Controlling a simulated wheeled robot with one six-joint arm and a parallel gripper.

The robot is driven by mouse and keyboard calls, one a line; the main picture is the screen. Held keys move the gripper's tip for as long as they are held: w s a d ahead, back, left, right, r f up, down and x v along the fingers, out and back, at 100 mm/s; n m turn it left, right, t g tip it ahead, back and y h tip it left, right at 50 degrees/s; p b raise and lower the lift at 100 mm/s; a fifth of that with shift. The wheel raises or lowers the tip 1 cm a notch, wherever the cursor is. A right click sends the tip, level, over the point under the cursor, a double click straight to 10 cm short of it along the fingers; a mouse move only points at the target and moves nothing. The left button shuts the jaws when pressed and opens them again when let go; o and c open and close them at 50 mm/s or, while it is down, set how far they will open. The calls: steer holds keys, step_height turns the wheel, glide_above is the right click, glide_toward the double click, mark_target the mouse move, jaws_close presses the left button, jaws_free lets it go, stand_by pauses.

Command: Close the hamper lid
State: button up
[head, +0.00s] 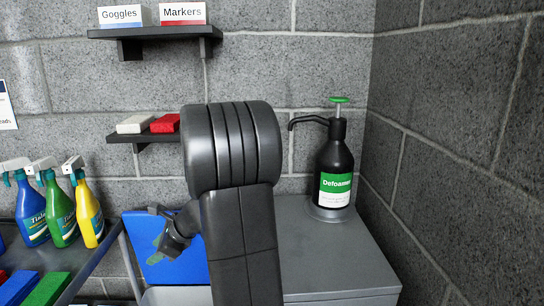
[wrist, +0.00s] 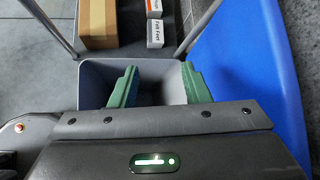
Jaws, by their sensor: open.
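The hamper's blue lid (head: 137,229) stands raised against the wall side in the head view, partly hidden by my arm. A pale rim (head: 175,297) shows below it at the picture's bottom edge. In the wrist view, a large blue surface (wrist: 245,60), which looks like the lid, fills the right side. My gripper (head: 158,250) is in front of the lid. Its two green fingers are apart and empty in the wrist view (wrist: 160,86). A grey open bin (wrist: 150,70) lies beyond the fingertips. Whether any finger touches the lid is not clear.
A grey cabinet (head: 335,255) with a Defoamer bottle (head: 336,165) stands right of my arm. A rack with spray bottles (head: 60,215) is at left. Wall shelves (head: 150,33) are above. A cardboard box (wrist: 98,22) and small cartons lie beyond the bin.

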steer(key=shift+s+d, duration=0.1)
steer(key=p+v, duration=0.2)
steer(key=v, duration=1.1)
steer(key=b+x, duration=0.2)
steer(key=x, duration=1.1)
steer(key=w+r+p, duration=0.2)
steer(key=w+p, duration=0.3)
steer(key=w, duration=0.2)
steer(key=shift+a+r, duration=0.3)
steer(key=shift+r, duration=0.1)
